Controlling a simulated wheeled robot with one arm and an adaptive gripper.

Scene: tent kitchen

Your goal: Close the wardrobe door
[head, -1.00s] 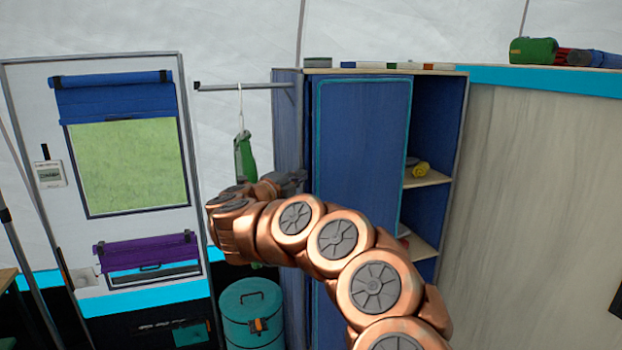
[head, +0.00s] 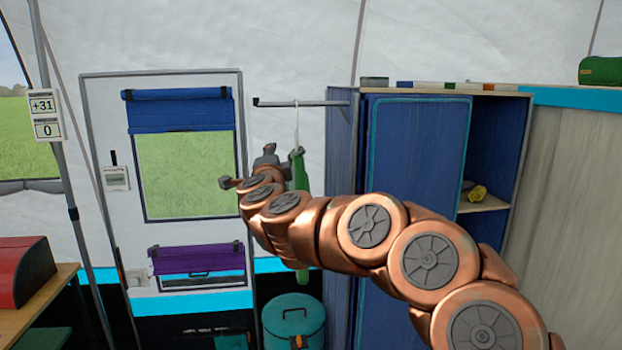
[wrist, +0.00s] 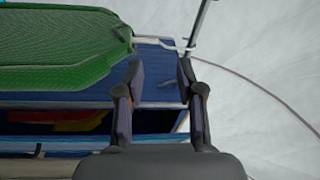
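The blue wardrobe (head: 342,150) stands right of centre in the head view. Its blue door (head: 418,140), with a teal edge, covers the left part of the front, while the shelves to its right are exposed. My arm hides the door's lower part. My gripper (head: 246,167) is left of the wardrobe, apart from the door, near the hanging green item. In the wrist view my gripper (wrist: 161,75) has its two fingers apart with nothing held between them. Blue wardrobe surfaces (wrist: 60,145) and a dark opening lie behind the fingers there.
The green item (head: 299,170) hangs from a rail (head: 300,103) beside the wardrobe; a large green shape (wrist: 60,45) fills the wrist view's upper left. A teal bin (head: 293,318) stands below. A table (head: 50,300) with a red box (head: 22,272) is at left.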

